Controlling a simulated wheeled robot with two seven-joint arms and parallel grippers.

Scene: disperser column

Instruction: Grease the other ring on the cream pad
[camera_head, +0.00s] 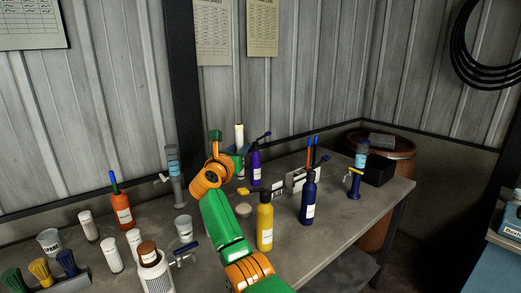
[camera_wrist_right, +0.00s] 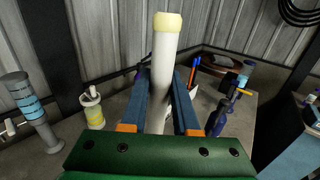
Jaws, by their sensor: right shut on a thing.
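My right gripper (camera_wrist_right: 164,85) is shut on a white tube (camera_wrist_right: 161,58) with a pale yellow top. The tube stands nearly upright between the two blue fingers in the right wrist view. In the head view the tube (camera_head: 239,134) shows above the back of the bench, beyond my wrist, and the gripper is largely hidden by my arm. A small pale round disc (camera_head: 243,209) lies on the bench right of my forearm; I cannot tell whether it is the cream pad. I cannot make out a ring. My left gripper is not in view.
A purple bottle (camera_head: 256,168), yellow bottle (camera_head: 265,226) and dark blue bottle (camera_head: 309,200) stand right of my arm. A column with blue liquid (camera_head: 173,160), orange bottle (camera_head: 122,211) and several white containers stand left. A black box (camera_head: 380,169) is at the right end.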

